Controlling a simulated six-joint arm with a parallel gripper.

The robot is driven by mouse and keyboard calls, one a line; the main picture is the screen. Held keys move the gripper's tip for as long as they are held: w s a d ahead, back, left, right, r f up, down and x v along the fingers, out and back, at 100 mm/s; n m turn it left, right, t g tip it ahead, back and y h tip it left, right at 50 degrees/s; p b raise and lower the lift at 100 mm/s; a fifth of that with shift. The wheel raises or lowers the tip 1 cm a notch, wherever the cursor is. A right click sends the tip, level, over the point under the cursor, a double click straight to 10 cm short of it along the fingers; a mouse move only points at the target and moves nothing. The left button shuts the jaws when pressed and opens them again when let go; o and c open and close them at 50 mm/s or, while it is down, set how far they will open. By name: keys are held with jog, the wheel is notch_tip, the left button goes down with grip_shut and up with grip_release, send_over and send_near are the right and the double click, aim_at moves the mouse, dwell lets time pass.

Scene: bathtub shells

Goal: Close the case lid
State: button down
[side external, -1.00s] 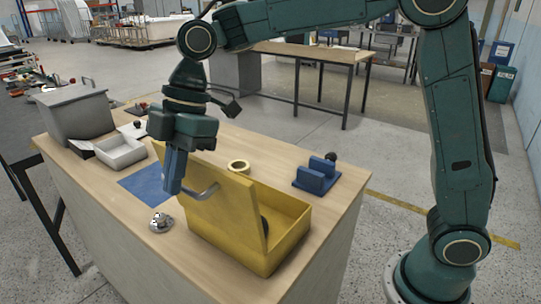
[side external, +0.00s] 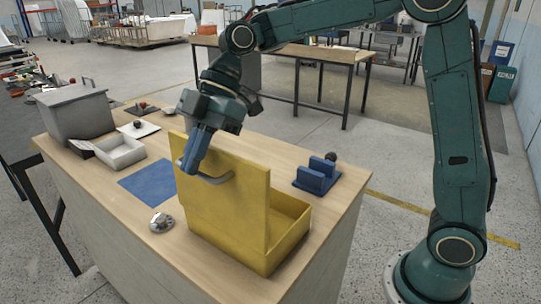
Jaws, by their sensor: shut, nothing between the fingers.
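The yellow case (side external: 286,236) sits near the front right of the wooden bench. The lid hides part of the case's inside. My gripper (side external: 187,173), with blue fingers, is shut with nothing between the fingers.
A blue mat (side external: 150,184) and a small metal flange part (side external: 161,222) lie left of the case. A blue block holder (side external: 317,176) stands behind it to the right. A white tray (side external: 120,153) and a grey box (side external: 75,113) are at the far left.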

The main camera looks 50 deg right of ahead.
jog(key=d+f, duration=0.2)
jog(key=d, duration=1)
jog(key=d+f, duration=0.3)
jog(key=d+f+y, duration=0.1)
jog(key=d+f, duration=0.2)
jog(key=f, duration=0.1)
jog(key=d+f+y, duration=0.1)
jog(key=d+f, duration=0.1)
jog(key=f, duration=0.1)
jog(key=shift+d+f, duration=0.2)
jog(key=shift+d, duration=0.2)
jog(key=shift+s+d+f+y, duration=0.1)
jog(key=shift+s+f+y, duration=0.05)
jog(key=shift+f+y, duration=0.55)
jog(key=shift+f, duration=0.1)
jog(key=shift+d+r, duration=0.1)
jog(key=shift+r, duration=0.5)
notch_tip(320, 180, up, 5)
jog(key=d, duration=0.1)
jog(key=d+f, duration=0.5)
jog(key=d, duration=0.3)
jog(key=shift+w+d+f, duration=0.25)
jog(key=shift+d+f, duration=0.05)
jog(key=shift+f, duration=0.05)
